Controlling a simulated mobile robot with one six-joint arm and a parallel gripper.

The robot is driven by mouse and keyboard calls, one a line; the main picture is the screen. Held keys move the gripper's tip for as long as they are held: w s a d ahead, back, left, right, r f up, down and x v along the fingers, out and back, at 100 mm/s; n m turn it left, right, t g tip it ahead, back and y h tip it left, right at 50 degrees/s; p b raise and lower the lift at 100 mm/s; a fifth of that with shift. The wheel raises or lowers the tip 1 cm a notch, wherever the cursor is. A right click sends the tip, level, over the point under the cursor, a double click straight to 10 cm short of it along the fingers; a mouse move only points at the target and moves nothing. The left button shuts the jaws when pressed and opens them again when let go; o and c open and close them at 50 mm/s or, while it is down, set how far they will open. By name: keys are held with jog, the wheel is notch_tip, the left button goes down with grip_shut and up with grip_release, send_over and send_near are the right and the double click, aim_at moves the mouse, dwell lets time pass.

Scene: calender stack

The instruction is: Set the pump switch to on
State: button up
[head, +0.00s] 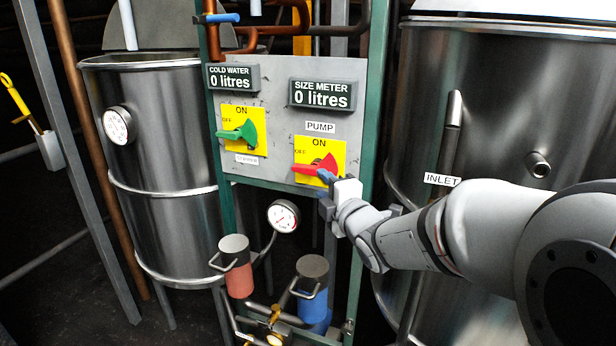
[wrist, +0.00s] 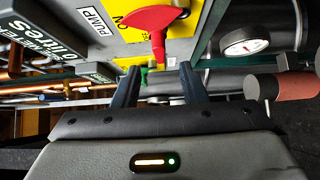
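The pump switch (head: 322,163) is a red handle on a yellow plate (head: 335,150) under the PUMP label, with ON marked at the top and OFF at the left. Its narrow end points left, towards OFF. My gripper (head: 325,179) is at the lower right part of the switch. In the wrist view the red handle (wrist: 155,22) extends down towards the space between my fingertips (wrist: 160,70). The two dark fingers stand apart with a visible gap. Whether they touch the handle cannot be told.
A green switch (head: 241,133) sits on another yellow plate to the left, also pointing towards OFF. The cold water display (head: 232,78) and size meter display (head: 322,95) read 0 litres. Steel tanks stand left (head: 165,225) and right (head: 415,110). A gauge (head: 284,216) hangs below the panel.

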aim_at(310, 173)
jog(key=p+x, duration=0.2)
jog(key=x, duration=0.5)
jog(key=shift+w+a, duration=0.25)
jog(key=shift+c, duration=0.6)
